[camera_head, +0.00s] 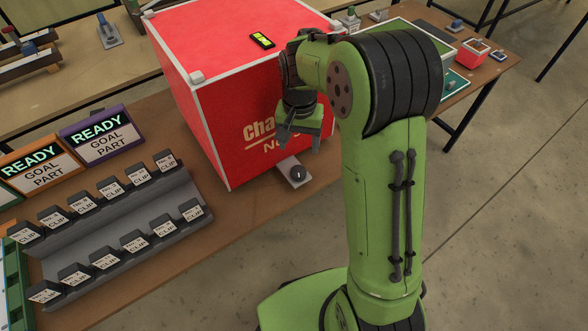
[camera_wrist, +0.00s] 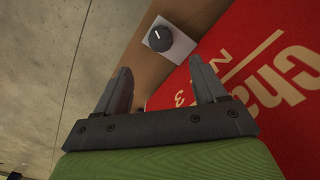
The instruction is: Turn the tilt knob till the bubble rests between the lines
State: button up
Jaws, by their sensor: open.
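The tilt knob (camera_head: 298,173) is a dark round dial with a white pointer line on a light plate at the table's front edge, before the red box. In the wrist view the knob (camera_wrist: 160,38) lies beyond my fingertips, apart from them. My gripper (camera_head: 300,137) hangs above the knob, close to the red box's front face. In the wrist view my gripper (camera_wrist: 160,82) is open with nothing between its fingers. The level (camera_head: 262,40), a small black holder with a yellow-green vial, lies on top of the box. Its bubble and lines are too small to tell.
The large red box (camera_head: 200,95) with white edges stands close behind the knob. A grey stepped rack (camera_head: 120,225) of labelled clips and two READY signs (camera_head: 100,135) are at the left. Small devices and a green board (camera_head: 455,80) are at the right.

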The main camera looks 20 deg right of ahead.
aim_at(298, 171)
notch_tip(298, 171, down, 11)
jog(key=b, duration=0.3)
jog(key=shift+f, duration=0.15)
jog(key=c, duration=1.1)
